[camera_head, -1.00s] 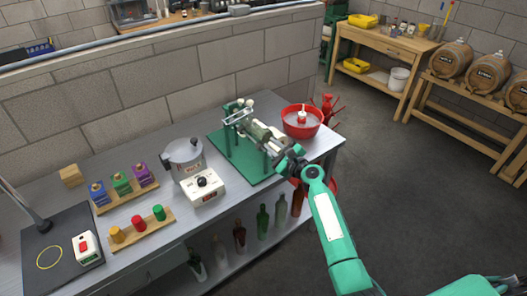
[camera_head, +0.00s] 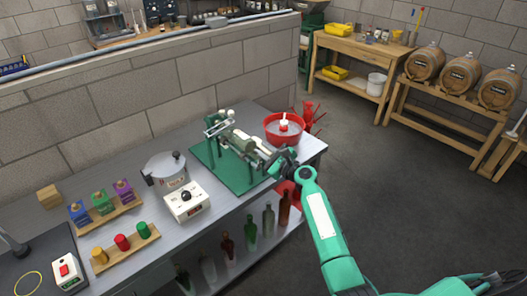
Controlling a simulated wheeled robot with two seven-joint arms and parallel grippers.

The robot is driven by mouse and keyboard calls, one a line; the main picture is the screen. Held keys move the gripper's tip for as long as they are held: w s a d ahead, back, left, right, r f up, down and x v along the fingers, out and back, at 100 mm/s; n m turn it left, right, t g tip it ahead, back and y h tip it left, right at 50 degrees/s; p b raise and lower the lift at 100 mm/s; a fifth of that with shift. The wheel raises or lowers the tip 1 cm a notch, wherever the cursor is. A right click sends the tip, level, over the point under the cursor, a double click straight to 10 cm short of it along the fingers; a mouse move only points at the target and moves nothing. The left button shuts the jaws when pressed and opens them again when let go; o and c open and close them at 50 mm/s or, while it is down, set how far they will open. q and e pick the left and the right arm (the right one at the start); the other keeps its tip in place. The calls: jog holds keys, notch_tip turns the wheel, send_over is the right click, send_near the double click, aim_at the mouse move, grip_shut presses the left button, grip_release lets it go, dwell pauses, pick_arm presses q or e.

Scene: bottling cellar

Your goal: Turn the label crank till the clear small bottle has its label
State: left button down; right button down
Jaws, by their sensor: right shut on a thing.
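The label machine (camera_head: 246,147), a metal frame with rollers, stands on a green base plate (camera_head: 212,164) near the right end of the grey bench. My right gripper (camera_head: 274,162) is at the machine's right end, shut on the crank, which it mostly hides. A pale cylindrical shape lies across the machine's rollers; I cannot tell whether it is the clear small bottle or whether it bears a label. My left gripper is not in view.
A red bowl (camera_head: 284,131) stands right behind my gripper, and a red bottle tree (camera_head: 309,116) beyond it. Left of the machine are a lidded pot (camera_head: 166,171) and a white control box (camera_head: 186,203). Several bottles stand on the shelf below.

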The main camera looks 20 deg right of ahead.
jog(key=shift+s+d+f, duration=0.1)
jog(key=shift+d+f, duration=0.05)
jog(key=shift+f, duration=0.25)
jog(key=c, duration=1.4)
grip_release()
jog(key=shift+f, duration=0.1)
jog(key=shift+o, duration=0.3)
jog(key=shift+d, duration=0.15)
jog(key=shift+s+r, duration=0.15)
jog(key=shift+r, duration=0.05)
jog(key=b+v, duration=0.3)
jog(key=v, duration=1)
jog(key=shift+s+d+f, duration=0.1)
